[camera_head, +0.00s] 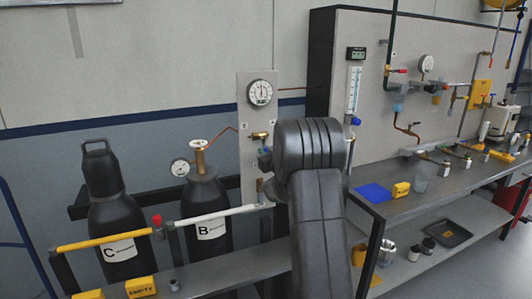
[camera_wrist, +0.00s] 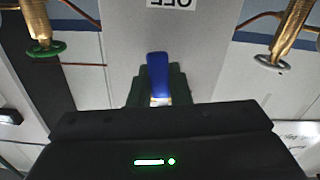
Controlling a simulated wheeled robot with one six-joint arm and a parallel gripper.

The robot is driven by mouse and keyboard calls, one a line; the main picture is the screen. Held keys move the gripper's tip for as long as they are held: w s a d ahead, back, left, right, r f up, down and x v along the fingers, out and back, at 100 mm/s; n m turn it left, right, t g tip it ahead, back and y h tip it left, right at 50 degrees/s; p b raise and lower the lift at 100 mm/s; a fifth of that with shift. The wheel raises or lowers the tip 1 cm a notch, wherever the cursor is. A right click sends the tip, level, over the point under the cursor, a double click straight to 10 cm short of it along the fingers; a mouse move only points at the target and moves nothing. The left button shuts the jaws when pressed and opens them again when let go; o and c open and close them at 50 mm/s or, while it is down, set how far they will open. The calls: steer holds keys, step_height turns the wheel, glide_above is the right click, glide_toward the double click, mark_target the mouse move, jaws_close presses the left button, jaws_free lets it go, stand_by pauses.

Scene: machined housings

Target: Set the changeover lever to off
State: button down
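The changeover lever has a blue handle (camera_wrist: 158,72) and shows in the middle of the wrist view. It stands in front of a grey panel (camera_wrist: 188,35). The lever's base is hidden behind my gripper. In the head view my own arm covers the lever and my fingertips; the grey panel (camera_head: 246,95) with a round gauge (camera_head: 260,92) shows beside it.
Brass fittings flank the panel in the wrist view, one with a green ring (camera_wrist: 45,48), one with a grey ring (camera_wrist: 272,62). Black cylinders C (camera_head: 118,215) and B (camera_head: 207,205) stand left behind yellow and white bars. A cluttered bench (camera_head: 420,190) is at right.

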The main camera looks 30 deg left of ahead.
steer(key=shift+s+a+f+m+b, duration=0.1)
steer(key=shift+m+b, duration=0.2)
steer(key=shift+b, duration=0.2)
steer(key=shift+s+a+m, duration=0.1)
steer(key=shift+s+m, duration=0.05)
steer(key=shift+m, duration=0.45)
steer(key=c, duration=1.3)
jaws_free()
steer(key=shift+c, duration=0.2)
